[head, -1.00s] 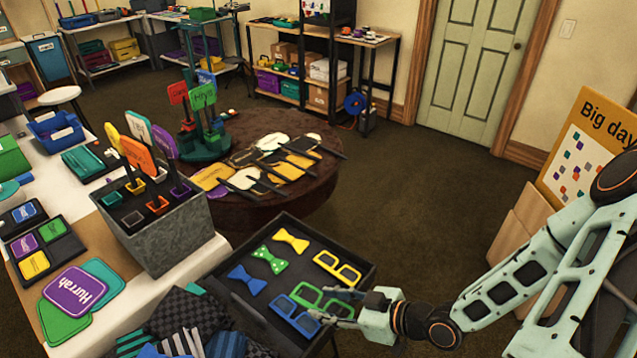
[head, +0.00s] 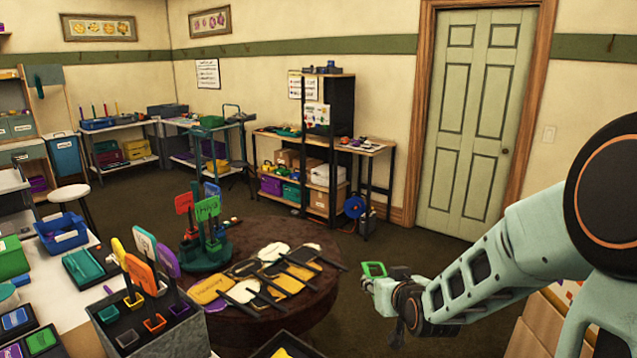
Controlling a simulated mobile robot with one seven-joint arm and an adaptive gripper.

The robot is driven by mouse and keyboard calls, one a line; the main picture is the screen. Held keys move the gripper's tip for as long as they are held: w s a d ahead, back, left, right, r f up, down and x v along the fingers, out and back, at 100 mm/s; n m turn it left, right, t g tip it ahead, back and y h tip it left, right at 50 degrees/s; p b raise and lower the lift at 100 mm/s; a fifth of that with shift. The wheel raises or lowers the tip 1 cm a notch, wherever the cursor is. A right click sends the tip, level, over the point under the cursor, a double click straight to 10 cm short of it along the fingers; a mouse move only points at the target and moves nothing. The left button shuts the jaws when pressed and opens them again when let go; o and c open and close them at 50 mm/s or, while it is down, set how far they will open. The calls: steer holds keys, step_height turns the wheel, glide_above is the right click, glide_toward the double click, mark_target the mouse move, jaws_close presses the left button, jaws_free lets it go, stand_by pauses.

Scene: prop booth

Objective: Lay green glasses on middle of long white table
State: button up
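My gripper (head: 369,283) is raised at the right of the head view, in front of the door side of the room. It is shut on the green glasses (head: 374,268), of which one green frame part shows above the fingers. The rest of the glasses is hidden or too small to make out. The long white table (head: 68,318) runs along the left side, far to the left of my gripper. Only part of its top shows between the things on it.
A grey box with sign props (head: 168,335), a blue basket (head: 62,231) and a green bin (head: 12,257) crowd the white table. A round brown table (head: 318,303) with paddles stands between it and my gripper. Open floor lies before the door (head: 470,130).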

steer(key=shift+m+h, duration=0.6)
steer(key=r, duration=0.3)
steer(key=w+a+r, duration=0.1)
steer(key=r, duration=0.1)
steer(key=shift+r, duration=0.25)
steer(key=s+f, duration=0.4)
steer(key=f, duration=0.6)
steer(key=s+f, duration=0.4)
steer(key=f, duration=0.6)
steer(key=shift+s+d+f, duration=0.15)
steer(key=shift+s+d, duration=0.1)
steer(key=shift+s, duration=0.05)
